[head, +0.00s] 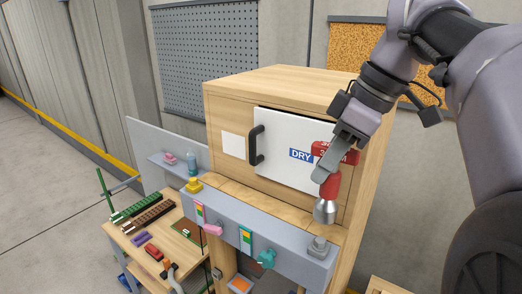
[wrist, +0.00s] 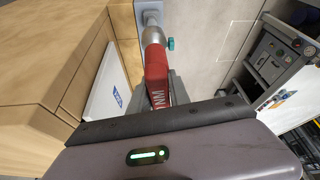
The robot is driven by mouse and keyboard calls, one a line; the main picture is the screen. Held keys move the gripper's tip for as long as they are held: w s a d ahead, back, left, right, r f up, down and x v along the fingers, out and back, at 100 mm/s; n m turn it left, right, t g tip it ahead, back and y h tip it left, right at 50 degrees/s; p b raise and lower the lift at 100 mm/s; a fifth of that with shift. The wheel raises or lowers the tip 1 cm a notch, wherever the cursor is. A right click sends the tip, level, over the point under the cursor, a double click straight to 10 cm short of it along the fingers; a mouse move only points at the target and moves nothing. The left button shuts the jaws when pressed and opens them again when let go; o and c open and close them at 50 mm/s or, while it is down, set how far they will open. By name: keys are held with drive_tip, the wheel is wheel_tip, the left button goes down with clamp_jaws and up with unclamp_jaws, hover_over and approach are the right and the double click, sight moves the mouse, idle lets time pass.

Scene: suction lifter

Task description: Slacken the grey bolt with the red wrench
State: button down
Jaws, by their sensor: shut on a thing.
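The red wrench (head: 330,186) has a red body with white lettering and a silver socket end that points down. My gripper (head: 338,153) is shut on its red body. The grey bolt (head: 318,246) stands on the right end of the grey ledge, just below the socket and slightly left of it. A small gap shows between socket and bolt in the head view. In the wrist view the red wrench (wrist: 155,68) reaches forward from my gripper (wrist: 160,92), its socket in line with the grey bolt (wrist: 150,17). The bolt is partly hidden there by the socket.
A wooden cabinet with a white door (head: 283,150) and black handle stands right behind the wrench. A cluttered wooden table (head: 125,240) is at left.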

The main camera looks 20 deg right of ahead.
sight(322, 196)
drive_tip(key=shift+f+b, duration=1.3)
drive_tip(key=shift+f, duration=1.15)
drive_tip(key=shift+f, duration=0.2)
drive_tip(key=shift+f, duration=0.55)
drive_tip(key=shift+f, duration=0.2)
drive_tip(key=shift+f, duration=0.3)
drive_tip(key=shift+n, duration=0.3)
drive_tip(key=shift+r, duration=2.5)
